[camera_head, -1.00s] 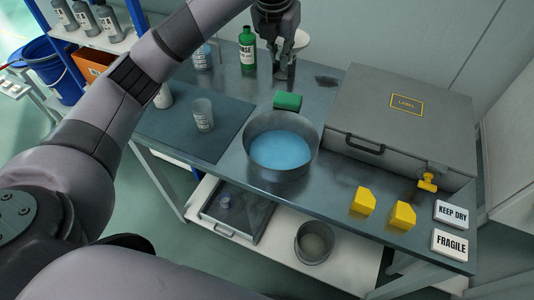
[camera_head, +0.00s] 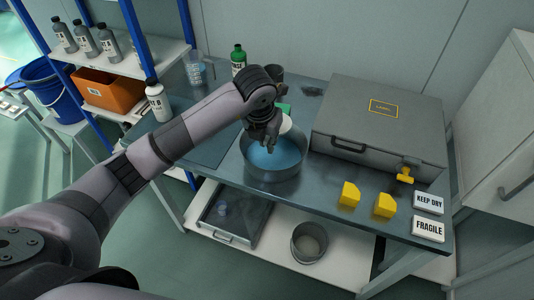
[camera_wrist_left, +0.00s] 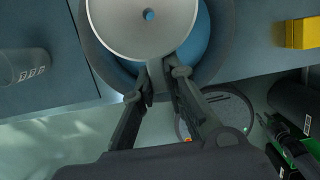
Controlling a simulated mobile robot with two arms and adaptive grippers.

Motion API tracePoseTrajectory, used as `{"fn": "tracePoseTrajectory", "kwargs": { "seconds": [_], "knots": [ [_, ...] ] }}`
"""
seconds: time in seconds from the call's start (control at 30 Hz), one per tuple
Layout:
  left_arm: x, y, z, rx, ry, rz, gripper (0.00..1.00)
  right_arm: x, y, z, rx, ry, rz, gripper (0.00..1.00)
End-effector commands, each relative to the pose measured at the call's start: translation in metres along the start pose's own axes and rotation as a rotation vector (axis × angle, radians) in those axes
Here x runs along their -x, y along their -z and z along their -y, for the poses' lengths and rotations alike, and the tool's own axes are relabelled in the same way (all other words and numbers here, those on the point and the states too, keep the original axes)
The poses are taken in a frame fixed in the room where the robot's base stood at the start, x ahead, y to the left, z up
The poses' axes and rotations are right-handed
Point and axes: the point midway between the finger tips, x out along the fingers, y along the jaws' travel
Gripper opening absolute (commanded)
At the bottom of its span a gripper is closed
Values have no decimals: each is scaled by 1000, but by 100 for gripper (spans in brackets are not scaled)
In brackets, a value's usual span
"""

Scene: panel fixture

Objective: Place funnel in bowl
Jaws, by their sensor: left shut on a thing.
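A pale grey funnel (camera_wrist_left: 145,25) with a small hole in its middle is in my left gripper (camera_wrist_left: 160,72), which is shut on its rim. In the head view my left gripper (camera_head: 268,146) is over the bowl, and a pale edge of the funnel (camera_head: 286,123) shows beside it. The large grey metal bowl (camera_head: 276,180) stands on the table with a blue inside. The wrist view shows the bowl's wall (camera_wrist_left: 222,40) around and below the funnel. I cannot tell whether the funnel touches the bowl.
A grey case (camera_head: 378,120) stands right of the bowl. Two yellow blocks (camera_head: 349,195) and two label signs (camera_head: 429,203) lie at the front right. A green bottle (camera_head: 238,60) stands behind, and a green block (camera_head: 285,107) is partly hidden. My arm covers part of the left mat.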

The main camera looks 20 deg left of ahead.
Motion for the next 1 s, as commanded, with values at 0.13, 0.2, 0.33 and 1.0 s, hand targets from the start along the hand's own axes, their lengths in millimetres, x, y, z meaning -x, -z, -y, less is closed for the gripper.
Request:
{"fn": "tracePoseTrajectory", "kwargs": {
  "seconds": [0.13, 0.2, 0.33, 1.0],
  "knots": [
    [-21, 6, 0, 1, 0, -1, 0, 5, -7, 1, 0, 1, 11, 25],
    [-26, 7, 0, 1, 1, 0, 0, 5, -8, 1, 0, 1, 13, 25],
    [-40, 12, 0, 0, 0, -2, 0, 8, -8, -1, 1, -1, 13, 25],
    [-70, 19, 0, 0, 0, 2, 15, 9, -6, -7, 3, -8, 9, 25]
  ]
}}
